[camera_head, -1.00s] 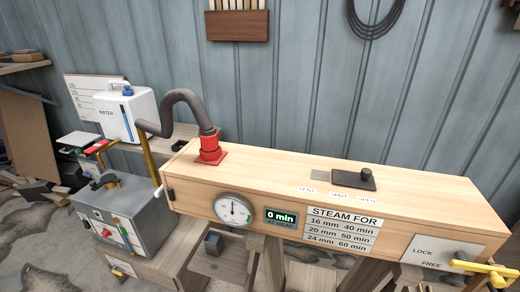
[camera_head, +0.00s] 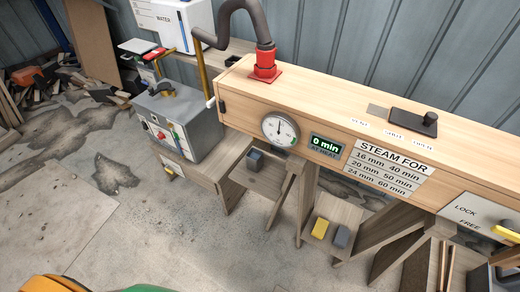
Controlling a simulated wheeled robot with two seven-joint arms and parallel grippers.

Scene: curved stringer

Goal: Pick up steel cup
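I cannot pick out a steel cup for certain in the head view. A small dark grey-blue thing (camera_head: 255,160) sits on a wooden ledge below the dial, under the left end of the long wooden steam box (camera_head: 330,105); I cannot tell whether it is a cup or a block. Neither of my grippers is in view.
A grey boiler unit (camera_head: 178,122) stands left of the box, with a white water tank (camera_head: 178,22) behind. A yellow block (camera_head: 320,228) and a grey block (camera_head: 341,237) lie on a low board among trestle legs. The concrete floor at left front is mostly clear.

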